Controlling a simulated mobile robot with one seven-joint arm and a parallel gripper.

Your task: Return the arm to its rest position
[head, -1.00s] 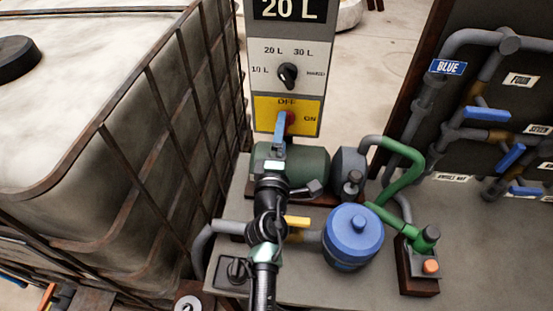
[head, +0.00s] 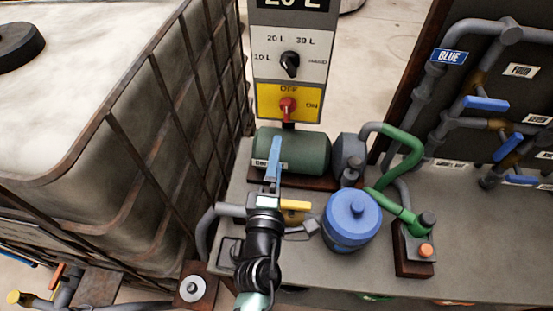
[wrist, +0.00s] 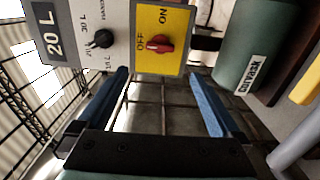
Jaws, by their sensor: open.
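My gripper (head: 273,158) is open and empty, its blue fingers pointing up the picture in the head view, in front of the green motor. My black arm runs down from it to the bottom edge. In the wrist view my gripper (wrist: 160,76) shows two blue fingers wide apart, nothing between them. The control panel (head: 290,55) stands beyond the fingertips, apart from them. Its red switch (head: 287,108) on the yellow OFF/ON plate is clear of the fingers. The red switch (wrist: 160,45) also shows in the wrist view.
A caged white tank (head: 95,80) stands at left. The green motor (head: 290,155), a blue canister (head: 352,222), a yellow-handled valve (head: 295,205) and green pipes (head: 405,160) crowd the bench. A blue-handled valve board (head: 490,100) stands at right.

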